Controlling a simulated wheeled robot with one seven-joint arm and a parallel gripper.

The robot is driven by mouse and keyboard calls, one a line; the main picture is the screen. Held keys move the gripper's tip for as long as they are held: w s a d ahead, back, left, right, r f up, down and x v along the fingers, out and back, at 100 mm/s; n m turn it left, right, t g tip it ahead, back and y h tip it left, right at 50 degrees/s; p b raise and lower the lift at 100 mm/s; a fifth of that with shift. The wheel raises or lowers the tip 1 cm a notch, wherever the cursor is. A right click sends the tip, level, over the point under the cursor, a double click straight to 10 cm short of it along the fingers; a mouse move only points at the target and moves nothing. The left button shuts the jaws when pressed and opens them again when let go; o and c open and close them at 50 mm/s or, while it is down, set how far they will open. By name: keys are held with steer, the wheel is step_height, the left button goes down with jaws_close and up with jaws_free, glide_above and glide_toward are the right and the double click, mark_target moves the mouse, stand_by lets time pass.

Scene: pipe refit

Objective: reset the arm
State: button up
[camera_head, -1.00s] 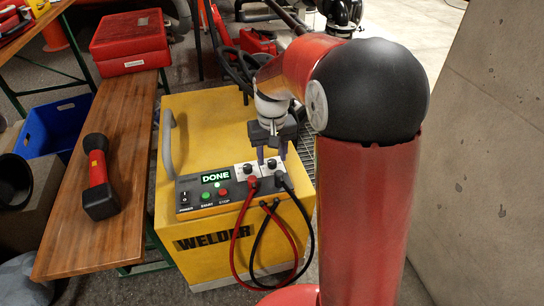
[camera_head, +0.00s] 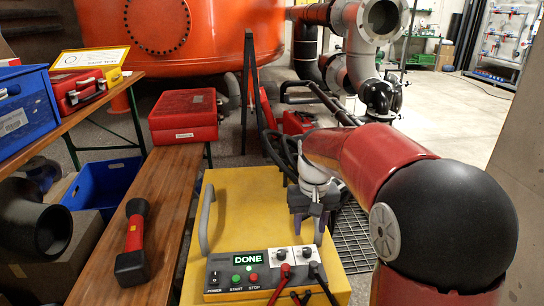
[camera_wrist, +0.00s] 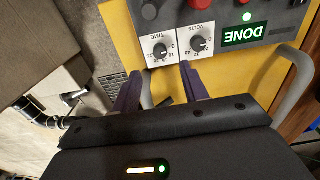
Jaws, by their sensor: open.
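My gripper (camera_head: 308,226) hangs above the front part of the yellow welder (camera_head: 229,190), near its control panel. In the wrist view my gripper (camera_wrist: 160,85) shows two purple fingers spread apart with nothing between them. Its fingertips are close to the TIME and VOLTS knobs; I cannot tell whether they touch. The welder's panel (camera_wrist: 225,25) has a green lit display reading DONE. In the head view, red and black cables are plugged in below the knobs. My red arm reaches in from the right.
A wooden bench (camera_head: 165,200) on the left holds a red and black tool (camera_head: 134,243) and a red case (camera_head: 184,115). Blue bins (camera_head: 102,185) stand at left. A large orange tank (camera_head: 178,30) and pipes stand behind. A concrete wall (camera_head: 525,160) is at right.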

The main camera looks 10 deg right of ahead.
steer(key=s+r+t, duration=0.2)
steer(key=s, duration=0.9)
steer(key=s+r+t, duration=0.2)
steer(key=s+t, duration=0.1)
steer(key=s, duration=0.8)
steer(key=shift+d+t, duration=0.15)
steer(key=shift+t, duration=0.15)
